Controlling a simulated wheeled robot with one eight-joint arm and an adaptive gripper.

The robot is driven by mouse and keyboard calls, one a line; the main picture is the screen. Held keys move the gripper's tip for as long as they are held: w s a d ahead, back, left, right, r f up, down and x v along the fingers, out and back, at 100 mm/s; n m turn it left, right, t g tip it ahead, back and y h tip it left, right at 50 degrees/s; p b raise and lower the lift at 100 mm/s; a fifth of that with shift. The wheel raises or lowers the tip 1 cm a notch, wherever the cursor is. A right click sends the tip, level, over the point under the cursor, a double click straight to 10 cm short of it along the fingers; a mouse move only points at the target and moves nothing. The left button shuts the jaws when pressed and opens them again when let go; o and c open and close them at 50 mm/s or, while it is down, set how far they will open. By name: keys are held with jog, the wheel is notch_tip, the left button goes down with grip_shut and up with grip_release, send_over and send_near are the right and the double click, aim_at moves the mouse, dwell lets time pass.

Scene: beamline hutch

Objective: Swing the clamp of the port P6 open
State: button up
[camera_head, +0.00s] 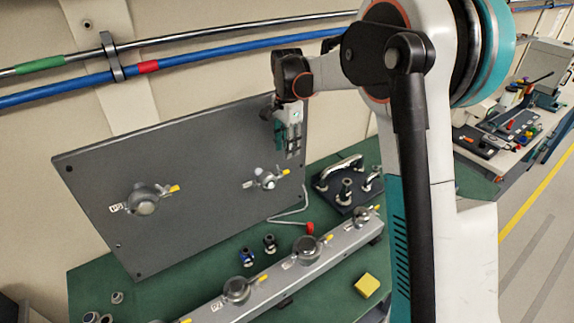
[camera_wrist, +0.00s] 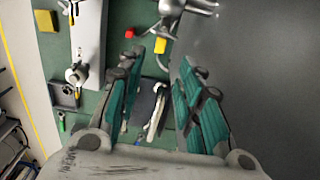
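The grey upright panel (camera_head: 205,215) carries two clamped ports. The right port (camera_head: 267,180), which I take to be P6, has a silvery clamp with a yellow tab (camera_head: 283,172); its label (camera_head: 248,183) is too small to read. The left port (camera_head: 145,200) has a round metal cap and a yellow tab. My gripper (camera_head: 291,155) is in front of the panel's upper right part, above the right port and apart from it. In the wrist view my gripper (camera_wrist: 162,62) is open and empty, with a silvery clamp (camera_wrist: 172,10) and yellow tab (camera_wrist: 160,45) beyond its fingertips.
A grey rail (camera_head: 275,275) with several capped ports lies on the green bench (camera_head: 330,292) before the panel. A red-tipped bent rod (camera_head: 310,228), a dark fixture with metal handles (camera_head: 345,190) and a yellow block (camera_head: 367,285) are nearby. Blue and metal pipes run along the wall.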

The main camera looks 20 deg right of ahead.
aim_at(287, 170)
notch_tip(287, 170, down, 8)
jog(key=shift+r, duration=0.1)
dwell(0.4)
grip_shut()
